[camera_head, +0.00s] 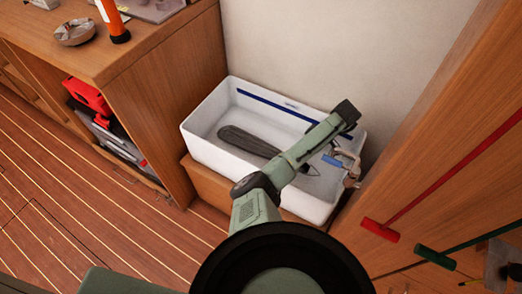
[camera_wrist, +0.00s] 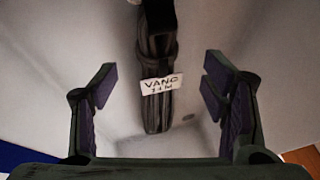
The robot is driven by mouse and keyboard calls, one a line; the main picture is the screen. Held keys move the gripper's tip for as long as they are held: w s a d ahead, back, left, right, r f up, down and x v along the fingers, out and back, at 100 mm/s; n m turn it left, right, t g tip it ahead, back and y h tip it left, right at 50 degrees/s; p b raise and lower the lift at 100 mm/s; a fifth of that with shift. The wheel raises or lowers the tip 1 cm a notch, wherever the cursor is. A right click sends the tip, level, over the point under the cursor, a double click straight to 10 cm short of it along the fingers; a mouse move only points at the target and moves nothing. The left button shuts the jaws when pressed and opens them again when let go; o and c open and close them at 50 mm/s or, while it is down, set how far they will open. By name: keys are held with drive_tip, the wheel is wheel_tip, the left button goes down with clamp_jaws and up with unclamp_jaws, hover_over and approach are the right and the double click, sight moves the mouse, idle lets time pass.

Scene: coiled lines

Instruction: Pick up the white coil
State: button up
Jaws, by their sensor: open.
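A bundled coil shows in the wrist view (camera_wrist: 157,50), wrapped near its middle, with a white label (camera_wrist: 162,85) reading "VANG" and a smaller line. It looks dark grey-brown there, in shadow. In the head view a pale beige coil (camera_head: 352,172) is at the right end of the white tub, partly hidden by my gripper. My gripper (camera_wrist: 160,72) is open, with its two purple-padded fingers on either side of the labelled coil and visible gaps to both. In the head view only a blue pad of my gripper (camera_head: 335,161) shows clearly.
The white tub (camera_head: 205,153) stands on a wooden ledge against the wall. A long dark grey object (camera_head: 248,141) lies inside it. A wooden cabinet (camera_head: 165,90) is left; a wooden panel with red (camera_head: 381,230) and green (camera_head: 436,257) handles is right.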

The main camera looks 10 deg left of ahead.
drive_tip(key=shift+d+b+x, duration=0.15)
drive_tip(key=shift+b+x, duration=0.1)
drive_tip(key=shift+x, duration=0.95)
drive_tip(key=shift+d+b+x, duration=0.15)
drive_tip(key=shift+b+x, duration=0.05)
drive_tip(key=shift+x, duration=0.95)
drive_tip(key=shift+s+f, duration=0.1)
drive_tip(key=shift+f, duration=0.05)
drive_tip(key=shift+c, duration=0.6)
clamp_jaws()
